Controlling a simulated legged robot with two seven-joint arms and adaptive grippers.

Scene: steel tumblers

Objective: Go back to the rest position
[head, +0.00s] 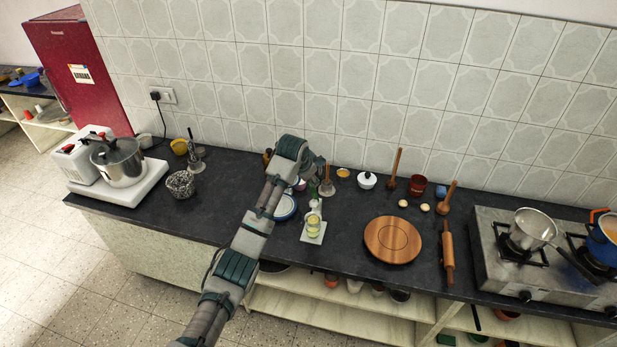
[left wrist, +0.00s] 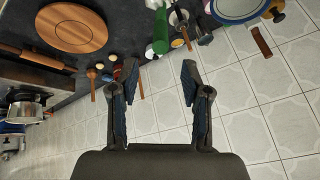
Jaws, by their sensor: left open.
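My left arm reaches across the dark counter from the bottom of the head view. Its gripper (head: 318,172) is near the tiled wall, above the back of the counter, and is partly hidden by my wrist. In the left wrist view the two fingers of my left gripper (left wrist: 159,82) stand wide apart. My right gripper is not in view. I cannot clearly make out steel tumblers; a metal container (left wrist: 178,18) shows near a green cylinder (left wrist: 160,32) in the wrist view.
A pale square mat (head: 314,238) bears a glass of yellowish liquid (head: 313,222). A round wooden board (head: 392,239), rolling pin (head: 447,252) and stove (head: 520,268) are right. A pressure cooker (head: 118,163) is left. Bare counter (head: 225,190) lies left of my arm.

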